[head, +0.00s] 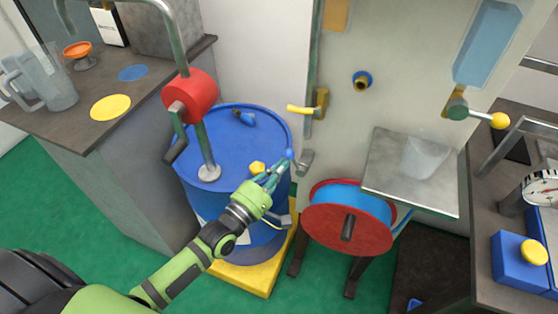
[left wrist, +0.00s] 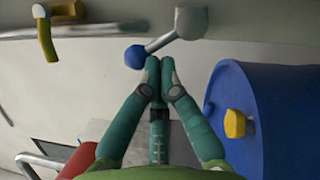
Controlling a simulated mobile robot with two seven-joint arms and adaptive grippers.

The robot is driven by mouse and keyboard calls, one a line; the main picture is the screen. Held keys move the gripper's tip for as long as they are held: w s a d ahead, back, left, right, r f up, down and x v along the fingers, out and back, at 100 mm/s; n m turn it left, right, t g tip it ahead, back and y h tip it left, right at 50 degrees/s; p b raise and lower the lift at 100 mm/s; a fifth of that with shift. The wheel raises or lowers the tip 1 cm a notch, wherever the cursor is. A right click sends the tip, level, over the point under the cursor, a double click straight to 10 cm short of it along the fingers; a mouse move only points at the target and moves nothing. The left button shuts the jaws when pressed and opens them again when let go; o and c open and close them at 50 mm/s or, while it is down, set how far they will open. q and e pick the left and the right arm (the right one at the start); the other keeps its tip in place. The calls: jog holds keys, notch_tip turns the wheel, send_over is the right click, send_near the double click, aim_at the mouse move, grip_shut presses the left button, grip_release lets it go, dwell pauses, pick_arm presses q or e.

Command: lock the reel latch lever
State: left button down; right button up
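The reel latch lever appears to be the short grey lever (head: 305,161) with a blue ball knob (head: 290,153), on the panel side above the reel. In the left wrist view its grey hub (left wrist: 191,22) is at top, with the rod slanting down-left to the blue knob (left wrist: 135,56). The reel (head: 347,224) has red flanges and blue hose. My left gripper (head: 279,170) is just below the knob. In the left wrist view, its teal fingertips (left wrist: 160,66) are together, with nothing seen between them, close beside the knob; contact is unclear. My right gripper is not in view.
A blue drum (head: 232,131) with a red pump (head: 190,96) stands left of the lever. A yellow-handled valve (head: 303,108) is above it on the panel. A grey shelf (head: 410,172) juts out to the right, above the reel.

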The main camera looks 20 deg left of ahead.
pick_arm(q)
jog(key=r+m+p, duration=0.1)
jog(key=m+p, duration=0.1)
jog(key=d+r+m+g+p, duration=0.1)
jog(key=m+p, duration=0.1)
jog(key=shift+d+m, duration=0.15)
jog(key=shift+m, duration=0.15)
jog(key=shift+d+p, duration=0.15)
jog(key=shift+p, duration=0.3)
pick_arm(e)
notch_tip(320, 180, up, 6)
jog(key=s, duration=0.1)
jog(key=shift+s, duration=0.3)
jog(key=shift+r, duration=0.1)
pick_arm(q)
jog(key=shift+d, duration=0.1)
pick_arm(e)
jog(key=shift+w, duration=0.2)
